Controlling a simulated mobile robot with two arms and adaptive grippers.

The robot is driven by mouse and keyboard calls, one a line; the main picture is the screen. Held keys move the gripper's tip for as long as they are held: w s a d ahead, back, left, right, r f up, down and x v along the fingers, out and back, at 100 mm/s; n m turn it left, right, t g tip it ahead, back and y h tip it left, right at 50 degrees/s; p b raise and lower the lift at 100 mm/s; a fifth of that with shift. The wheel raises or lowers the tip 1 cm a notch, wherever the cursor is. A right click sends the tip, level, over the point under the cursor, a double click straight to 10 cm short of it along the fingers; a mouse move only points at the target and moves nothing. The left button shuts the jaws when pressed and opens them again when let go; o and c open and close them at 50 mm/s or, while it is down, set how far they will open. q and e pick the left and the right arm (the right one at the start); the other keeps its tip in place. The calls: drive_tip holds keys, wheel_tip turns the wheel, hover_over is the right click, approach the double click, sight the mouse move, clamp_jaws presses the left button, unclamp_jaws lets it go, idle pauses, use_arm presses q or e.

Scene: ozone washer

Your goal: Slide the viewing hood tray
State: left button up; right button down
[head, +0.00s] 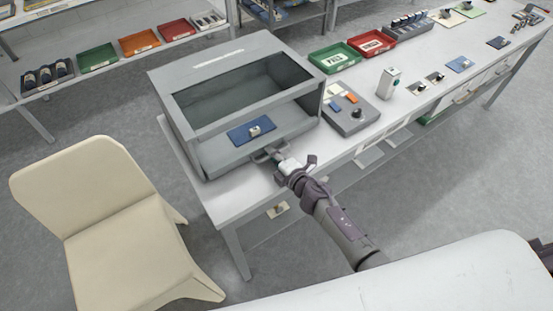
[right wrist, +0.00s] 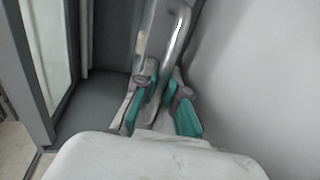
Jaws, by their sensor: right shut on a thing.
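The grey viewing hood (head: 235,60) stands at the left end of the white bench, with a dark window in its sloped front. Its grey tray (head: 220,155) shows in the opening below the window, with a blue pad (head: 244,133) and a small metal piece (head: 255,131) on it. A metal handle (head: 262,157) sticks out at the tray's front. My right gripper (head: 277,155) is shut on this handle. In the right wrist view, the teal-padded fingers of my right gripper (right wrist: 163,100) are around the handle bar (right wrist: 178,38). My left gripper is not in view.
A grey control box (head: 351,112) with buttons and a knob stands just right of the hood. Green (head: 334,58) and red (head: 372,44) trays lie farther along the bench. A cream chair (head: 95,215) stands on the floor at left. Bare bench top lies beside the handle.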

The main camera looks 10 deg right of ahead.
drive_tip(key=shift+r, duration=0.1)
drive_tip(key=c, duration=1.5)
unclamp_jaws()
drive_tip(key=shift+w, duration=0.15)
drive_tip(key=v, duration=1.2)
